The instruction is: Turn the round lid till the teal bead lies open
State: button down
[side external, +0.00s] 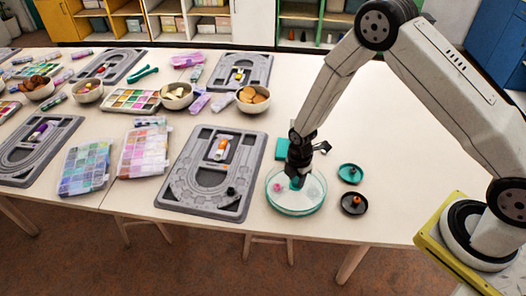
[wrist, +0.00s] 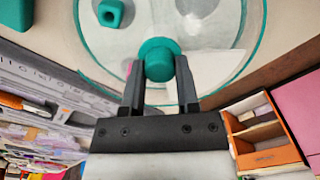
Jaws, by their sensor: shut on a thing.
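The round clear dish with a teal rim (side external: 296,212) stands on the table below my gripper (side external: 296,180). In the wrist view its curved rim (wrist: 92,70) and clear lid (wrist: 205,30) fill the upper middle. My gripper (wrist: 160,85) is shut on the round teal knob (wrist: 160,57) of the lid, one finger on each side. A teal bead (wrist: 110,12) with a hole shows inside the rim; I cannot tell whether the lid covers it. A pink bead (side external: 277,187) lies at the left of the dish, mostly hidden in the wrist view.
A teal block (side external: 283,150) stands just behind the dish. A small teal lid-like piece (side external: 350,173) and a black one with an orange knob (side external: 354,203) lie to the right. A grey bead board (side external: 180,196) lies to the left. The table further right is clear.

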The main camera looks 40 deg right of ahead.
aim_at(297, 180)
jog(key=shift+c, duration=1.7)
grip_release()
jog(key=shift+r, duration=0.1)
jog(key=shift+r, duration=3.8)
jog(key=shift+r, duration=0.1)
